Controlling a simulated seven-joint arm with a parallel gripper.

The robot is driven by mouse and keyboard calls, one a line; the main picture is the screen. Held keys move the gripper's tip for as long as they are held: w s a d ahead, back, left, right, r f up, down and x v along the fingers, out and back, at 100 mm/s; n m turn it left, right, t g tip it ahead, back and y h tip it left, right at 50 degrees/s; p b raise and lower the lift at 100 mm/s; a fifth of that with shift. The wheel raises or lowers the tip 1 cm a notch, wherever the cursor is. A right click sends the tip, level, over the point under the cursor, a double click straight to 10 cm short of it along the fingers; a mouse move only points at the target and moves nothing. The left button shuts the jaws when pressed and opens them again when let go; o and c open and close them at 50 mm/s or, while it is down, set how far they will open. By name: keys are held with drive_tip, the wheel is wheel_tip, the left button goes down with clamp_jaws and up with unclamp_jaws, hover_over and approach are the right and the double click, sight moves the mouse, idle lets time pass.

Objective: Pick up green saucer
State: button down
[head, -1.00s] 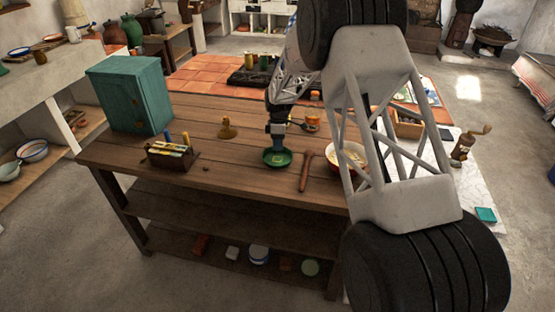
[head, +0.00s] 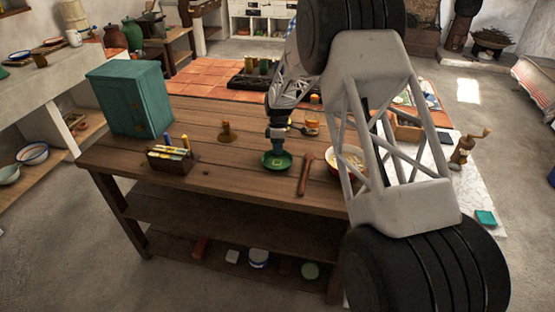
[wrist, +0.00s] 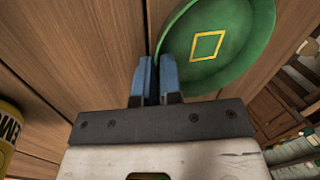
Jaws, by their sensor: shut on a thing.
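The green saucer (head: 277,161) is at the front middle of the wooden table, below my gripper (head: 277,146) in the head view. In the wrist view the saucer (wrist: 240,60) is a round green dish with a yellow square outline at its centre, partly cut off at the top. My gripper's blue fingers (wrist: 155,67) are close together at its near left rim and shut on that rim. I cannot tell whether the saucer touches the tabletop or is slightly above it.
A brown wooden tool (head: 305,173) lies right of the saucer, and a red-rimmed bowl (head: 349,157) stands beyond it. A caddy (head: 170,161) and a teal cabinet (head: 130,97) are on the left. A yellow can (wrist: 10,130) is at the wrist view's left edge.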

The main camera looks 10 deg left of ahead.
drive_tip(key=shift+r, duration=0.1)
drive_tip(key=shift+r, duration=0.8)
wheel_tip(320, 180, up, 2)
drive_tip(key=shift+s, duration=0.1)
drive_tip(key=s+d, duration=0.2)
drive_tip(key=s, duration=0.2)
drive_tip(key=s+d, duration=0.2)
drive_tip(key=s, duration=0.3)
drive_tip(key=s+d+r, duration=0.1)
drive_tip(key=s+d, duration=0.1)
drive_tip(key=s, duration=0.3)
drive_tip(key=shift+s+d+r, duration=0.1)
drive_tip(key=shift+s+d, duration=0.1)
drive_tip(key=shift+d, duration=0.15)
